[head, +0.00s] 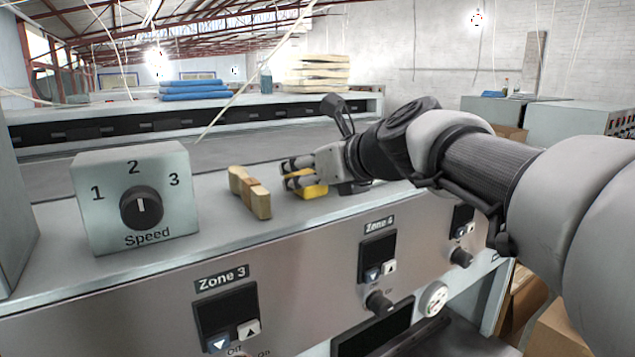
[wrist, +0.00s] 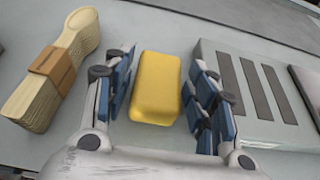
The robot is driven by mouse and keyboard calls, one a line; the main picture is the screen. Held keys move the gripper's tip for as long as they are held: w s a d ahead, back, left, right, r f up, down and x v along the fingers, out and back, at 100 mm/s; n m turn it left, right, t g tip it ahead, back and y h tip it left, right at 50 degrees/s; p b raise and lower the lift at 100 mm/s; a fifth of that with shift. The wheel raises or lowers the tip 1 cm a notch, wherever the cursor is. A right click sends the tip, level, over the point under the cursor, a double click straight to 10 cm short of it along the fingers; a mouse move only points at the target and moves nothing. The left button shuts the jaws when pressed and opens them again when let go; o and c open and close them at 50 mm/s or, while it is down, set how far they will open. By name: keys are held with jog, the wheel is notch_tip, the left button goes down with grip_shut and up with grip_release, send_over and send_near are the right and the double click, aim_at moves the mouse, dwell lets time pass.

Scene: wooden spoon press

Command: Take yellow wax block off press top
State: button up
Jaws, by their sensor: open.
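The yellow wax block (wrist: 157,88) lies on the grey press top (head: 225,228). In the wrist view it sits between the two blue-padded fingers of my gripper (wrist: 160,97), with a gap on each side. My gripper is open around it. In the head view the wax block (head: 309,189) shows under and in front of my gripper (head: 297,174), which partly covers it.
A bundle of wooden spoons with a brown band (head: 250,192) lies just left of the block, and shows in the wrist view (wrist: 57,72). A grey slotted plate (wrist: 240,90) is close on the right. The Speed box (head: 135,197) stands farther left.

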jog(key=shift+s+r, duration=0.1)
jog(key=shift+s, duration=0.05)
jog(key=shift+c, duration=0.4)
jog(key=c, duration=0.8)
